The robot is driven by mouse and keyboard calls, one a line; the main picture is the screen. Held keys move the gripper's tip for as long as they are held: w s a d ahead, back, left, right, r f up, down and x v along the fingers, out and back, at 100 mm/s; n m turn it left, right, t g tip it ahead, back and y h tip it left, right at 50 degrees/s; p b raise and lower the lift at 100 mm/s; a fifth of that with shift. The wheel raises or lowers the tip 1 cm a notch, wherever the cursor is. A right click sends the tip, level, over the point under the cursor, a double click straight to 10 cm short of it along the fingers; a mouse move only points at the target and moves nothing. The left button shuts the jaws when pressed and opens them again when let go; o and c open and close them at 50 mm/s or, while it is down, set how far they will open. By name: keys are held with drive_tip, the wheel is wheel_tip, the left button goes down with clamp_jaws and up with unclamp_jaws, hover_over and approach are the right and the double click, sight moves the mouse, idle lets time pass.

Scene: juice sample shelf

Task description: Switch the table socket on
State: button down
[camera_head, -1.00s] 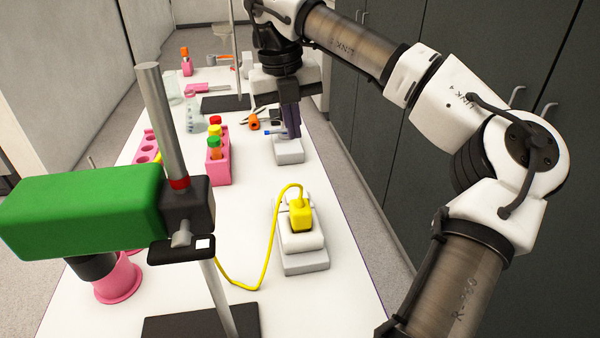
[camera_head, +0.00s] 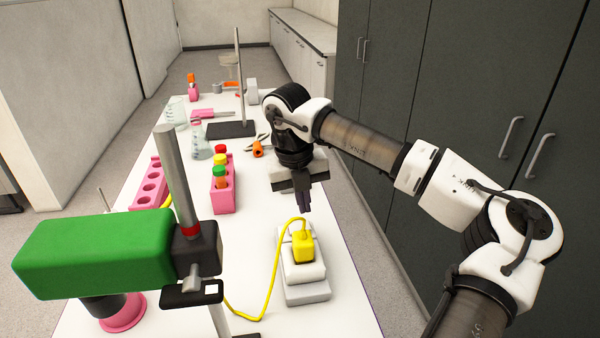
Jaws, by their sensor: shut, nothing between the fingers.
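The table socket (camera_head: 306,292) is a light grey block on the white table, right of centre in the head view. A yellow plug (camera_head: 303,246) sits on it, with a yellow cable (camera_head: 272,280) curving off to the left. My gripper (camera_head: 304,210) points down just beyond the plug, above the far end of the socket. It is shut and empty. I cannot tell whether its tips touch the socket. The switch and its position cannot be made out.
A pink rack (camera_head: 222,199) with coloured-cap tubes stands left of the socket. A green device (camera_head: 95,252) on a metal stand (camera_head: 177,180) fills the near left. Another stand (camera_head: 231,129), glassware (camera_head: 200,140) and an orange item (camera_head: 258,149) lie farther back. Dark cabinets (camera_head: 465,110) line the right.

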sight(306, 225)
drive_tip(key=shift+d+f+p, duration=0.15)
drive_tip(key=shift+f+p, duration=0.15)
drive_tip(key=shift+f, duration=0.65)
drive_tip(key=shift+d+f+p, duration=0.1)
drive_tip(key=shift+f+p, duration=0.15)
drive_tip(key=shift+f, duration=0.65)
drive_tip(key=shift+d+f+y+b, duration=0.15)
drive_tip(key=shift+f+y+b, duration=0.25)
drive_tip(key=shift+b, duration=0.35)
drive_tip(key=shift+r, duration=0.15)
drive_tip(key=shift+a, duration=0.2)
